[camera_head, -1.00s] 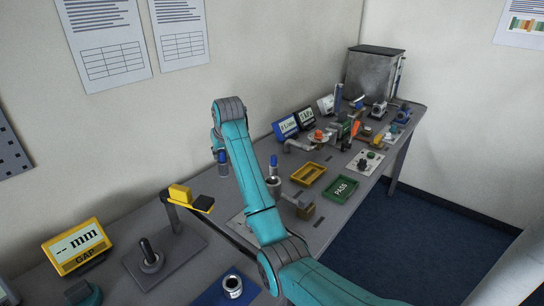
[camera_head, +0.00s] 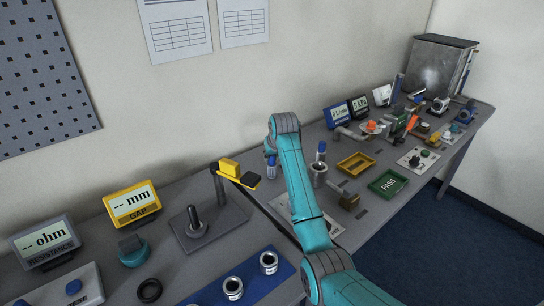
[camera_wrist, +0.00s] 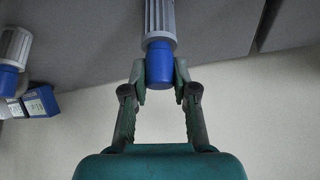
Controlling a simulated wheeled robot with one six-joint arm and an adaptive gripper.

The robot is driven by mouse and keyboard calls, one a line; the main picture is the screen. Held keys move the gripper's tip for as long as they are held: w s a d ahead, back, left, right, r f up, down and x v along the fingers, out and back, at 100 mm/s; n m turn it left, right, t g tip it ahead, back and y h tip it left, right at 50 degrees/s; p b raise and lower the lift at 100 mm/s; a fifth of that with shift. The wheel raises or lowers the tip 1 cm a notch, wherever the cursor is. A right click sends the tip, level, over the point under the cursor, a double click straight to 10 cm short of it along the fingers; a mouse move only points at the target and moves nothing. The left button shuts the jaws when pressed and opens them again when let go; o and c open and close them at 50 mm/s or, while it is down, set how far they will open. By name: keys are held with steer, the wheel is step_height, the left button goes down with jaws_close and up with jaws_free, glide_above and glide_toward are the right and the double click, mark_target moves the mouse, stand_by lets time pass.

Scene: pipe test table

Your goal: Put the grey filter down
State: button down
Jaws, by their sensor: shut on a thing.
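A grey ribbed filter with a blue end (camera_wrist: 160,22) is held by my gripper (camera_wrist: 160,80), which is shut on the blue end in the wrist view. In the head view the held filter (camera_head: 272,172) hangs upright below my wrist, near the wall side of the table. I cannot tell whether its lower end touches the table. Another grey ribbed part with a blue cap (camera_wrist: 14,50) shows at the left of the wrist view. In the head view a blue-capped part (camera_head: 320,150) stands at a grey cup-like fitting (camera_head: 318,178), right of the held filter.
A stand with a yellow and black head (camera_head: 238,172) is to the left. A yellow tray (camera_head: 356,166) and a green PASS tray (camera_head: 388,184) lie to the right. A blue mat (camera_head: 205,297) with metal rings is in front. Readout displays (camera_head: 133,204) stand along the back.

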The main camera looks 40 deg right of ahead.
steer(key=shift+f, duration=0.1)
steer(key=c, duration=0.9)
jaws_free()
steer(key=shift+s+r, duration=0.1)
steer(key=shift+r, duration=0.25)
steer(key=shift+v, duration=5.8)
